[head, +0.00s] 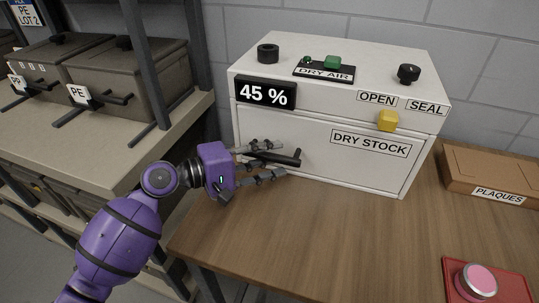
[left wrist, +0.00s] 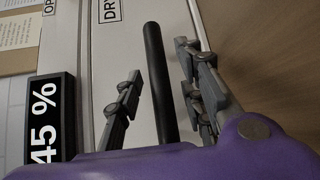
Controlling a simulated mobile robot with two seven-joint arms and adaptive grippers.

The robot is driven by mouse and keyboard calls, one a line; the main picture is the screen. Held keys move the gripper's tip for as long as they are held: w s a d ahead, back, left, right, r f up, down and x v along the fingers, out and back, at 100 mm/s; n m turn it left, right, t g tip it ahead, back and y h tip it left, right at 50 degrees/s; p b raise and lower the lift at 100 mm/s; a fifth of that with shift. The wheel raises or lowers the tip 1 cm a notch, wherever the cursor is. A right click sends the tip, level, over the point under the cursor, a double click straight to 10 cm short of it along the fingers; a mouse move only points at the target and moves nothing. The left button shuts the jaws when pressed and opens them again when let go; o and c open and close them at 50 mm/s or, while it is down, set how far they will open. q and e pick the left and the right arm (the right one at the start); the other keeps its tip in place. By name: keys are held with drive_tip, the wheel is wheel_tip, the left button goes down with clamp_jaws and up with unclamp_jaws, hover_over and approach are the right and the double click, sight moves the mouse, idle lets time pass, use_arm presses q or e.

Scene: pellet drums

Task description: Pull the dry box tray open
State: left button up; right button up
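The white dry box (head: 300,115) stands on the wooden table. Its front tray panel (head: 330,165), labelled DRY STOCK, looks flush with the box. A black bar handle (head: 290,160) sticks out at the panel's left. A yellow latch knob (head: 388,120) sits below the OPEN label, left of SEAL. My left gripper (head: 280,159) is at the handle, one finger above it and one below. In the left wrist view the handle (left wrist: 158,80) runs between the open fingers, with visible gaps on both sides. My right gripper is not in view.
A display reading 45 % (head: 265,93) is on the box front. A box labelled PLAQUES (head: 490,175) and a pink button on a red base (head: 475,281) are at the right. Grey bins (head: 130,75) stand on a shelf at the left. The table before the tray is clear.

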use_arm(q)
drive_tip(key=shift+c, duration=0.2)
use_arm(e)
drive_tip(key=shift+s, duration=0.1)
use_arm(q)
clamp_jaws()
drive_tip(key=shift+s+f, duration=0.1)
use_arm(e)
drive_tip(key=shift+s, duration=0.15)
